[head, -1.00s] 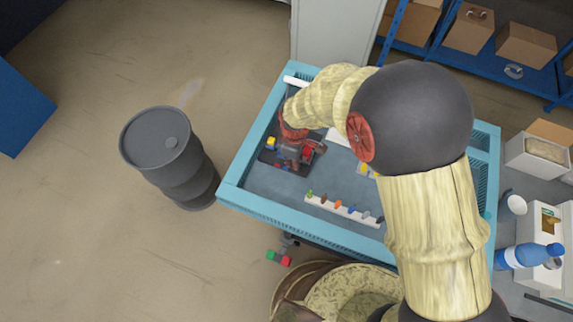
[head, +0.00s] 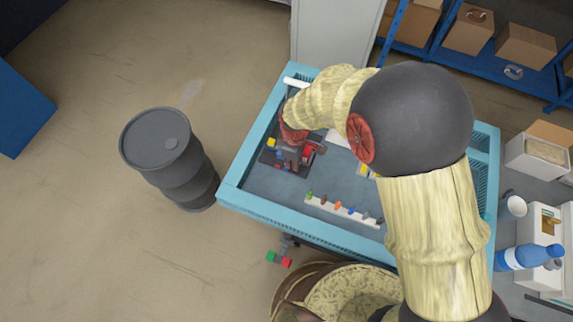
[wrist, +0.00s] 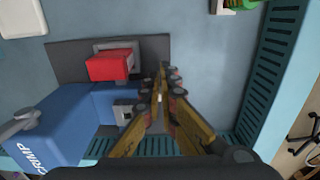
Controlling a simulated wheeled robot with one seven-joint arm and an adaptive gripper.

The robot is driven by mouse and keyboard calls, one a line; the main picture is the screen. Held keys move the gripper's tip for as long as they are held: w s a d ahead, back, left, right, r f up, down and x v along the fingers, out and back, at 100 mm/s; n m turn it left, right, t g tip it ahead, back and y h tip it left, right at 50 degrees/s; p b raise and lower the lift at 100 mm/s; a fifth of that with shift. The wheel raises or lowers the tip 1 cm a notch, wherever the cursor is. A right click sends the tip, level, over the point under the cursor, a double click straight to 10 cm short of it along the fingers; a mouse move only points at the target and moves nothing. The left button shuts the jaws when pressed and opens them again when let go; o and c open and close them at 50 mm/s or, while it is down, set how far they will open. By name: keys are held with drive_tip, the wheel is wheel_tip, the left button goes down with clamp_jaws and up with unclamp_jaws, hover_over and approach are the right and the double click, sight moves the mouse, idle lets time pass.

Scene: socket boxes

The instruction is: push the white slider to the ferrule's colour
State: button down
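My gripper (wrist: 166,78) points down over the bench, its two yellow-and-black fingers brought together at the tips. I make out nothing held between them. In the wrist view they are right of a red block (wrist: 110,66) and a blue body marked CRIMP (wrist: 62,140), over a dark plate (wrist: 70,62). In the head view my arm partly hides this station, where a red part (head: 308,152) shows. A white strip (head: 322,204) with several coloured pegs lies near the bench's front edge. I cannot pick out the white slider or the ferrule for certain.
The blue-framed bench (head: 232,186) has a slotted rim, also seen in the wrist view (wrist: 268,75). A grey drum (head: 160,150) stands left of it. Bare grey bench top lies between the station and the strip.

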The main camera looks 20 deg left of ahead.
drive_tip(key=shift+f, duration=0.1)
drive_tip(key=shift+f+b, duration=0.4)
drive_tip(key=shift+f, duration=0.2)
